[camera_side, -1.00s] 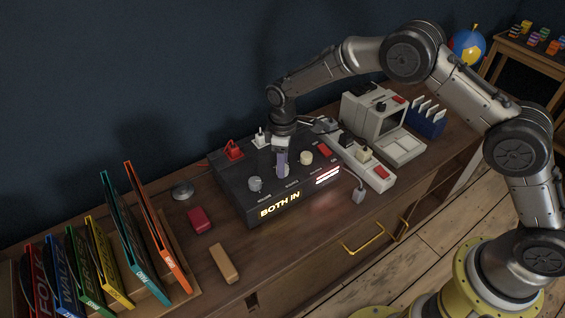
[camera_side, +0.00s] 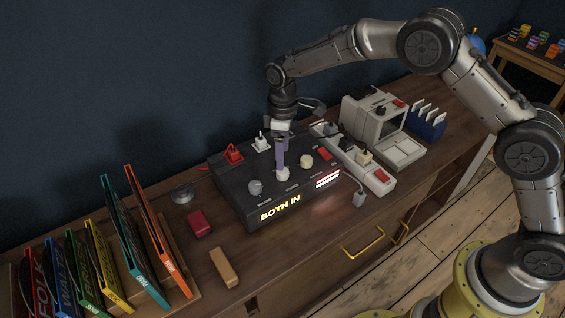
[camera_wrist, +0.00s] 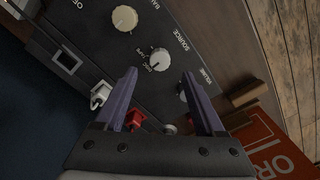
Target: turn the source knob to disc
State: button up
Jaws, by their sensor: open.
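The source knob (camera_side: 282,174) is the white middle knob on top of the dark console (camera_side: 232,199). In the wrist view the source knob (camera_wrist: 160,57) lies just beyond the gap between the fingertips, beside the printed word SOURCE. Small labels, apparently DISC and TAPE, are printed at its side; its exact pointer setting is hard to read. My gripper (camera_side: 281,164) points down above the source knob. In the wrist view its purple fingers (camera_wrist: 162,72) are apart with nothing between them.
A grey knob (camera_side: 255,187) and a cream knob (camera_side: 306,161) flank the source knob closely. A red switch (camera_side: 233,153) and a white switch (camera_side: 261,142) stand behind. A power strip (camera_side: 370,172) lies at right; record sleeves (camera_side: 120,240) stand at left.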

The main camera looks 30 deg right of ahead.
notch_tip(320, 180, up, 8)
dwell(0.4)
